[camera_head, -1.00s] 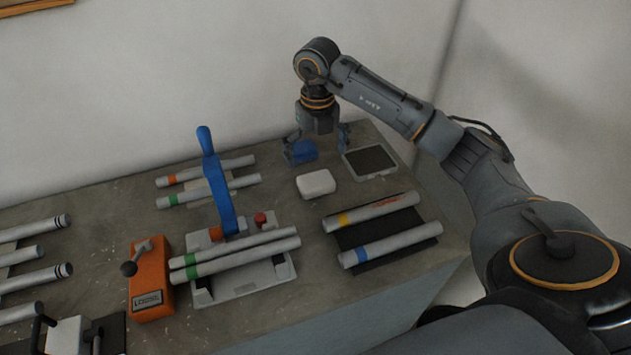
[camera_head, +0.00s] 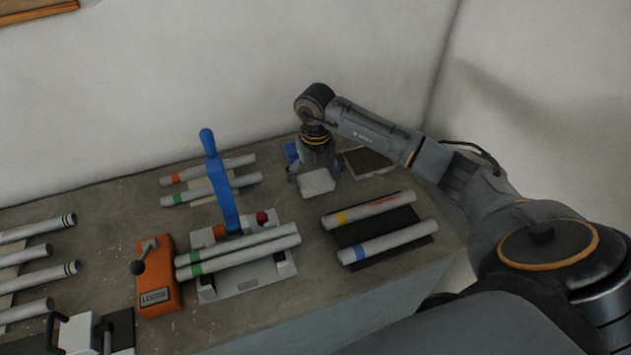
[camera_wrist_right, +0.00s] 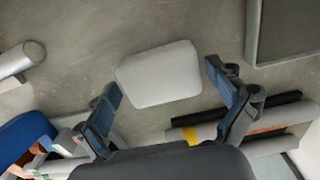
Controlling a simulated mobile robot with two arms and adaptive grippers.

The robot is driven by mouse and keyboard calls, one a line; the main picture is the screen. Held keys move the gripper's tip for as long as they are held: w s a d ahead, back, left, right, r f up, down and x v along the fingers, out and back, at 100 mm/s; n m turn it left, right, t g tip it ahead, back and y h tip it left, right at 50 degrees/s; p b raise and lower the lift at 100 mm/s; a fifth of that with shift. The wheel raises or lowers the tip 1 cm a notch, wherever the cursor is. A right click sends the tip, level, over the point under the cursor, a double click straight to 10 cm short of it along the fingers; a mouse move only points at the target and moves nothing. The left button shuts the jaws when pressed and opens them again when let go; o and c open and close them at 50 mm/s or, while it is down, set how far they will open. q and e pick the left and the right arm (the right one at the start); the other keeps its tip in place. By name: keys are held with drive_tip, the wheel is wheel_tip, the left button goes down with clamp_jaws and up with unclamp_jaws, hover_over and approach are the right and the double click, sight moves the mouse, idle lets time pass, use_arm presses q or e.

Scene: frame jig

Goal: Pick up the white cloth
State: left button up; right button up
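The white cloth (camera_head: 317,181) is a small, folded, rounded pad lying on the grey bench top. It also shows in the right wrist view (camera_wrist_right: 160,75), flat on the bench and ahead of the fingers. My right gripper (camera_head: 315,176) is just above and behind the cloth in the head view. In the right wrist view its two fingers (camera_wrist_right: 168,98) are spread wide, one to each side of the cloth, with nothing between them gripped. I cannot tell the exact height left between fingertips and cloth. My left gripper is in neither view.
A black-topped tray (camera_head: 369,161) lies right of the cloth. Tubes with yellow and blue bands rest on a dark mat (camera_head: 381,227) in front. A jig with a blue lever (camera_head: 219,181) and an orange box marked LOOSE (camera_head: 158,279) stand left.

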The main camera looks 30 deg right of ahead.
drive_tip(key=c, duration=0.6)
drive_tip(key=shift+r, duration=0.1)
drive_tip(key=shift+w+r, duration=0.1)
drive_tip(key=shift+r, duration=0.4)
drive_tip(key=s+a+r+b, duration=0.1)
drive_tip(key=s+r, duration=0.3)
drive_tip(key=s+a+r+b, duration=0.2)
drive_tip(key=s+r, duration=0.2)
drive_tip(key=s, duration=0.1)
drive_tip(key=s+a+r+b, duration=0.1)
drive_tip(key=s+a+r, duration=0.1)
drive_tip(key=s+r, duration=0.1)
drive_tip(key=shift+s+a+r, duration=0.1)
drive_tip(key=shift+s+r, duration=0.3)
drive_tip(key=shift+s, duration=0.25)
